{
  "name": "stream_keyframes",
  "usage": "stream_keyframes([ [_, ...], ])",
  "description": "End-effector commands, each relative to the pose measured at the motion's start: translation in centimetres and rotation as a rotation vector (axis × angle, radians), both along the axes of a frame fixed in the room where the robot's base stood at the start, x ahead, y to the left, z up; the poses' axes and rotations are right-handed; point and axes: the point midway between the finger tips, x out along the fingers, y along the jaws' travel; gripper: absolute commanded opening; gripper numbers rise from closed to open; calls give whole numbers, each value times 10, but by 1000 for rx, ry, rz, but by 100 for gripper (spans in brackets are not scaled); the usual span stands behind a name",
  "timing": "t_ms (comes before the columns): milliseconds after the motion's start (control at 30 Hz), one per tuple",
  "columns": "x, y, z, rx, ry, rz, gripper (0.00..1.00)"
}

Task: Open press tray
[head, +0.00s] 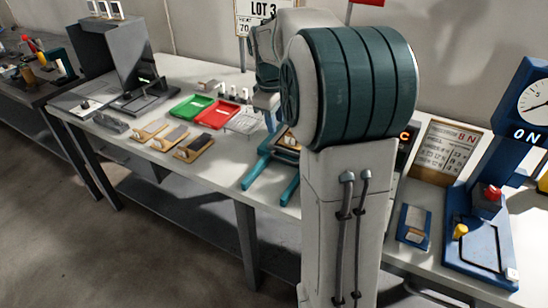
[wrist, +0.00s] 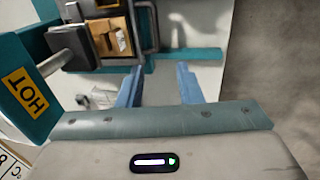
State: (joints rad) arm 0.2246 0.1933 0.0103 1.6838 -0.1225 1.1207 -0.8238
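The teal press (wrist: 28,85) with a yellow HOT label is at the left of the wrist view. Its dark tray (wrist: 75,48) has a looped handle (wrist: 154,28) and holds a tan wooden piece with a pale item on it. My gripper (wrist: 160,68) has two blue fingers, spread apart with only white tabletop between them. The fingertips point toward the handle and appear a little short of it. In the head view, the teal press base (head: 286,190) shows at the left of my arm.
The white table (head: 85,128) holds a green tray (head: 191,108), a red tray (head: 217,114), a wire rack (head: 242,123) and several wooden boards (head: 194,147). A blue machine (head: 478,232) with a dial and red button stands at right. Open floor lies in front.

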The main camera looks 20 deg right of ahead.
Motion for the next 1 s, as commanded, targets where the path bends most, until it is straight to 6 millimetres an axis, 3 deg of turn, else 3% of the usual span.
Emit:
stream_keyframes([
  [267,10,-9,-25,-6,13,25,33],
  [733,19,-22,-118,-5,14,22,33],
  [1000,23,-25,-141,-6,11,22,33],
])
